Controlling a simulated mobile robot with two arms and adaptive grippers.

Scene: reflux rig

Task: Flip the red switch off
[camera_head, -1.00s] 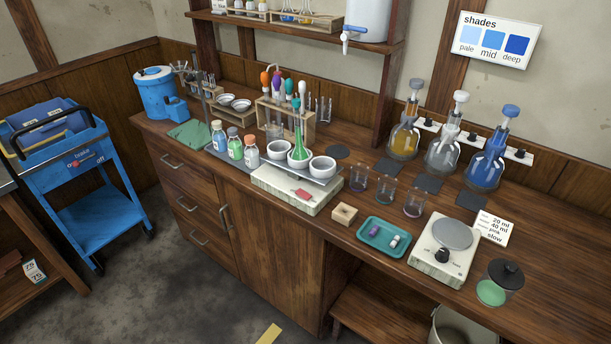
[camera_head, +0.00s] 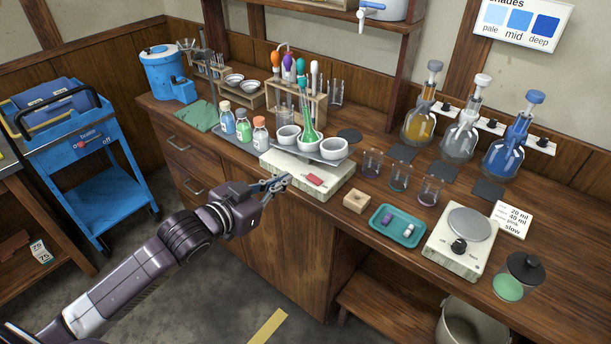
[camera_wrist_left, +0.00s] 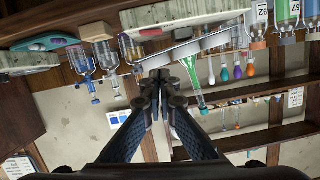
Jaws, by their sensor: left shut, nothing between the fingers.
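A red switch (camera_head: 314,180) sits on the front part of the cream base (camera_head: 330,188), under the grey tray with white bowls. My left gripper (camera_head: 280,183) is shut and empty, in front of the base's left front edge. Its fingertips are just left of the red switch and look apart from it. In the left wrist view, which is upside down, the shut fingers (camera_wrist_left: 160,75) are central and the cream base (camera_wrist_left: 185,14) is at the top. My right gripper is not in view.
The blue cart (camera_head: 105,190) has a small red brake part. Open floor lies in front.

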